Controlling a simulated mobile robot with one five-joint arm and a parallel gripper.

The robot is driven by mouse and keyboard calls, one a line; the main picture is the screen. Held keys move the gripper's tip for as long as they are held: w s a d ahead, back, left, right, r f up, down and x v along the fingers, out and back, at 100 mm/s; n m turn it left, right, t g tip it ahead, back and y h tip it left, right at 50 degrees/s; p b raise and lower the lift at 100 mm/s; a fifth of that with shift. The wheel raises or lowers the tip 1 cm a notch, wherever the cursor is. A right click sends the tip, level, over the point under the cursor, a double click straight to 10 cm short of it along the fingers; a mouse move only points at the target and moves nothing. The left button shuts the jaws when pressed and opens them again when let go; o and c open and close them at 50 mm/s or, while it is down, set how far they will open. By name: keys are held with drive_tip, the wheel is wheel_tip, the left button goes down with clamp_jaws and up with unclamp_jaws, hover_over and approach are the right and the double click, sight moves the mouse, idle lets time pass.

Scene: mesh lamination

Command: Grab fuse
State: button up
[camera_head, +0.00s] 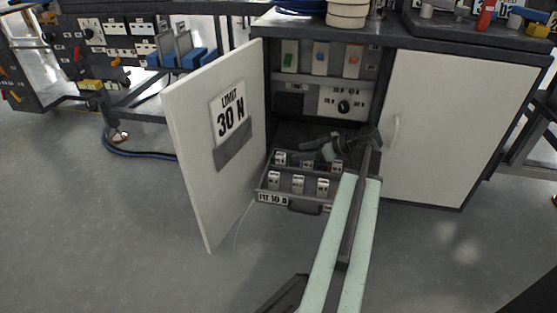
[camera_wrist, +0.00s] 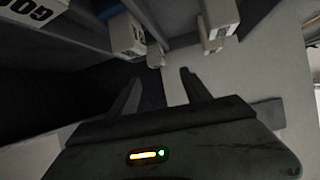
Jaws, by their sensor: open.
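Several small white fuse blocks stand in two rows in a pulled-out dark drawer (camera_head: 305,207) low in the cabinet. The front row shows a left fuse (camera_head: 274,180), a middle fuse (camera_head: 298,183) and a right fuse (camera_head: 323,187). My gripper (camera_head: 318,149) is over the back of the drawer, near the back row; the arm partly hides the drawer's right side. In the wrist view, my gripper (camera_wrist: 160,85) has its two fingers apart with nothing between them. Pale fuse blocks (camera_wrist: 127,37) (camera_wrist: 217,22) show beyond the fingertips.
The cabinet's left door (camera_head: 205,140) stands open, with a "LIMIT 30 N" card (camera_head: 230,112). The right door (camera_head: 440,120) is shut. Inside, above the drawer, are a dial panel (camera_head: 340,103) and coloured switches (camera_head: 319,57). The floor in front is clear.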

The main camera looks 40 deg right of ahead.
sight(282, 155)
drive_tip(key=shift+b+x, duration=0.7)
drive_tip(key=shift+x, duration=0.7)
drive_tip(key=x, duration=0.1)
drive_tip(key=b+x, duration=0.2)
drive_tip(key=x, duration=0.1)
drive_tip(key=shift+w+d+f, duration=0.1)
drive_tip(key=shift+d+f, duration=0.15)
drive_tip(key=shift+f, duration=0.1)
drive_tip(key=shift+w+a+f+b, duration=0.1)
drive_tip(key=shift+w+b, duration=0.2)
drive_tip(key=shift+w, duration=0.05)
clamp_jaws()
